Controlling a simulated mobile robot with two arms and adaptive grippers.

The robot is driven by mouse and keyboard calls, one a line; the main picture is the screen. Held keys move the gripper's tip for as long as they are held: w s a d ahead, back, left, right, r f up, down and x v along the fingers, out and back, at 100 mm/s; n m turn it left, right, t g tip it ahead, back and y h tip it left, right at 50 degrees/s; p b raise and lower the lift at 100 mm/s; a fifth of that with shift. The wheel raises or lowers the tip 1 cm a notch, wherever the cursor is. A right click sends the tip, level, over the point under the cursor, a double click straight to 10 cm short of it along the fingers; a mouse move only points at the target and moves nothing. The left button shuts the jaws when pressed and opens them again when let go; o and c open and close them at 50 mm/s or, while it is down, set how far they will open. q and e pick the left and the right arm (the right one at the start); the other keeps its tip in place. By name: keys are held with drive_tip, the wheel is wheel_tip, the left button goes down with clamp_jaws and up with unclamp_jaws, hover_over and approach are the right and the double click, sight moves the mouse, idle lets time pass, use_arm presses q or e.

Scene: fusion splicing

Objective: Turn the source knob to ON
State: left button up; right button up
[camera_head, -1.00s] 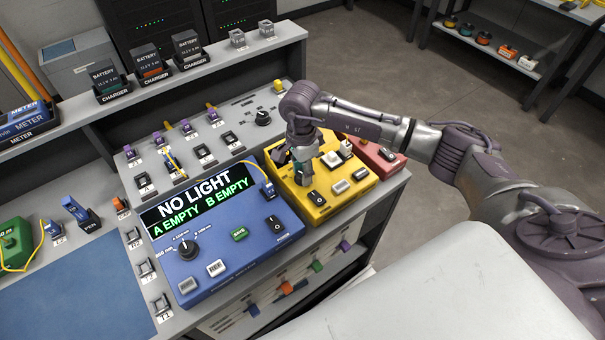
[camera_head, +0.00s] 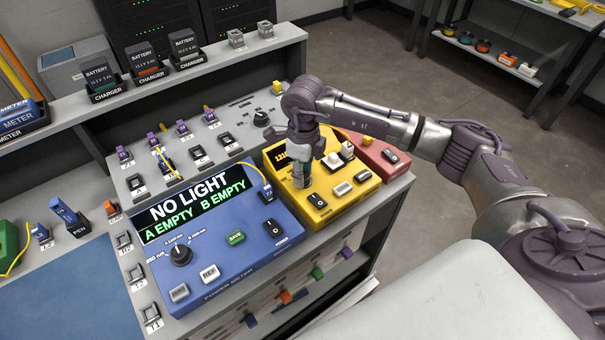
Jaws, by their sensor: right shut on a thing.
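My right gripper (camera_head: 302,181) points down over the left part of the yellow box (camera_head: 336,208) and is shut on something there. The fingers cover what they hold. From its place this looks like the box's source knob, but its pointer and marks are hidden. My left gripper is not in view.
The meter's own black knob (camera_head: 181,254) and another knob (camera_head: 262,118) on the grey panel stand clear of my gripper. A red box (camera_head: 384,153) sits close on the right. Chargers with batteries (camera_head: 145,64) line the back shelf.

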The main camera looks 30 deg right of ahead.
drive_tip(key=shift+m, duration=1.1)
drive_tip(key=shift+r, duration=0.1)
drive_tip(key=o, duration=1.2)
drive_tip(key=shift+c, duration=0.2)
wheel_tip(320, 180, up, 12)
drive_tip(key=shift+d+b, duration=0.2)
drive_tip(key=shift+b, duration=0.1)
